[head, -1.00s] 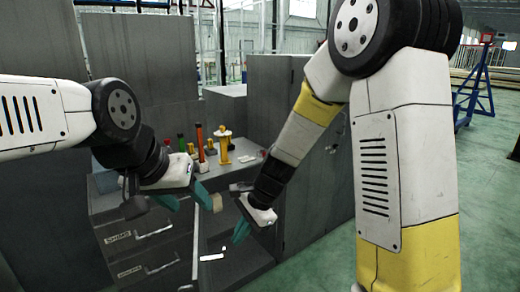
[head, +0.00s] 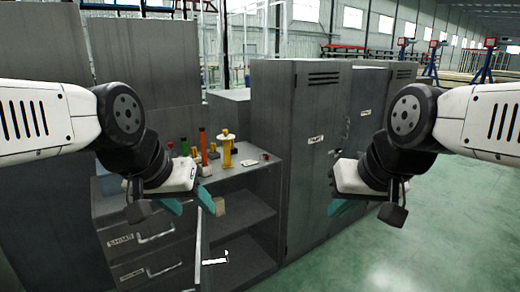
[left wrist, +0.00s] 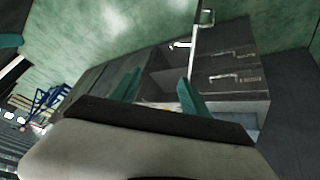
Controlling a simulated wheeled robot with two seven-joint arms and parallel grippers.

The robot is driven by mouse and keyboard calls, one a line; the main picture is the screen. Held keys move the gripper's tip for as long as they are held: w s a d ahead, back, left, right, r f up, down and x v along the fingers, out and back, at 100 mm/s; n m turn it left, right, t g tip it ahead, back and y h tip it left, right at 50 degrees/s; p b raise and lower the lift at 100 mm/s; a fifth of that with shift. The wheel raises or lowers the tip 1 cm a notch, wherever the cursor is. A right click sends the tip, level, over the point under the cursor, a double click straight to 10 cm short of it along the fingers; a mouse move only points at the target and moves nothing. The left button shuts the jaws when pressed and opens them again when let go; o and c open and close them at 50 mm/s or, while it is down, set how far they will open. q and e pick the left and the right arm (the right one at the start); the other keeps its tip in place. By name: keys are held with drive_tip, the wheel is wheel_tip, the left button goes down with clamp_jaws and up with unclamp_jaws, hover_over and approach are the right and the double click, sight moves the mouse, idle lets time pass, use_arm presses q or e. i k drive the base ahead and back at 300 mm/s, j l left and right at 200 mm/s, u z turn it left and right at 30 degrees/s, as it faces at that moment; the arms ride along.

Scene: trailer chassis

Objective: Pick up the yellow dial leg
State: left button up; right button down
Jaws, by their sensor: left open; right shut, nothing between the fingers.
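The yellow dial leg (head: 227,150) appears to be the tall yellow piece with a wider upper part, standing upright on the grey cabinet top among other parts. My left gripper (head: 190,203) is open and empty, in front of the drawers, lower and to the left of the leg in the head view. Its teal fingers also show apart in the left wrist view (left wrist: 158,92), where I cannot make out the leg. My right gripper (head: 346,208) is shut and empty, off to the right in front of the tall cabinets, well apart from the leg.
A red-orange cylinder (head: 203,147) and several small green, red and yellow parts stand left of the leg. Drawers (head: 140,238) and an open shelf (head: 240,228) lie below. Tall cabinets (head: 305,150) rise to the right. The green floor (head: 430,235) at right is clear.

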sight(226, 146)
drive_tip(key=l+u, duration=0.1)
drive_tip(key=u, duration=0.6)
drive_tip(key=i+l+u, duration=0.15)
drive_tip(key=l+u, duration=0.45)
drive_tip(key=l, duration=0.2)
drive_tip(key=i+l+u, duration=0.1)
drive_tip(key=l+u, duration=0.2)
drive_tip(key=l, duration=0.15)
drive_tip(key=l+u, duration=0.1)
drive_tip(key=l, duration=1.4)
